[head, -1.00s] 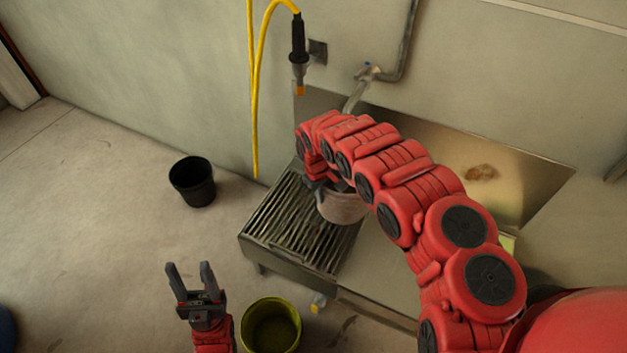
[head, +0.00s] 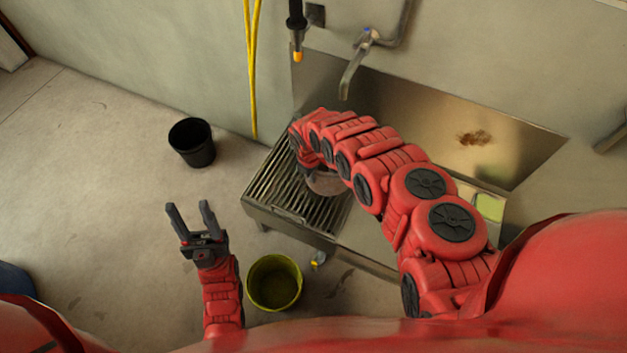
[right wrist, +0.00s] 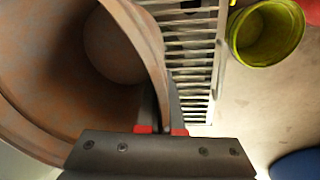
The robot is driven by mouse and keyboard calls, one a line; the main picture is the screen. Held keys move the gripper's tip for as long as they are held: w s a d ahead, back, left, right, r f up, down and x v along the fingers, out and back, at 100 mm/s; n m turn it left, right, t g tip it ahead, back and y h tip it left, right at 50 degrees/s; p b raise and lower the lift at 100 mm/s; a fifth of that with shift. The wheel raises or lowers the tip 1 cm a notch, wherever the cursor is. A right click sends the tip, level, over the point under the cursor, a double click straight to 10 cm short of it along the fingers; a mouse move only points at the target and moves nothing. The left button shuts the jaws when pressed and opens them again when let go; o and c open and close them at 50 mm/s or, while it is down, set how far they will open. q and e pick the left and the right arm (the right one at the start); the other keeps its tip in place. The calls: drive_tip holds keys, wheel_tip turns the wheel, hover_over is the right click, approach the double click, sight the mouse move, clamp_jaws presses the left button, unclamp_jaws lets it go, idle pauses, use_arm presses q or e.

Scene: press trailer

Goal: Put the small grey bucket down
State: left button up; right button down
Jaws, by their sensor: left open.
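The small grey bucket (head: 325,184) is at the right part of the slatted metal rack (head: 283,187) in the head view, partly covered by my right arm. I cannot tell whether its base touches the slats. In the right wrist view the bucket's brownish-grey wall and open inside (right wrist: 40,75) fill the left side. My right gripper (right wrist: 166,112) is shut on the bucket's wall at the rim. In the head view the right gripper is mostly hidden behind its own arm. My left gripper (head: 189,222) is open and empty above the floor, left of the rack.
A black bucket (head: 192,146) stands on the floor by the wall. A yellow-green bucket (head: 274,283) stands in front of the rack. A tap (head: 355,65) reaches out above the sink area, near a hanging yellow hose (head: 252,70). Open floor lies at left.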

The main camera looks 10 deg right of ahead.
drive_tip(key=shift+f+b, duration=0.4)
drive_tip(key=shift+f, duration=1.15)
drive_tip(key=shift+f, duration=0.25)
drive_tip(key=c, duration=1.1)
unclamp_jaws()
drive_tip(key=shift+r, duration=0.1)
drive_tip(key=shift+o, duration=0.2)
drive_tip(key=shift+r, duration=0.1)
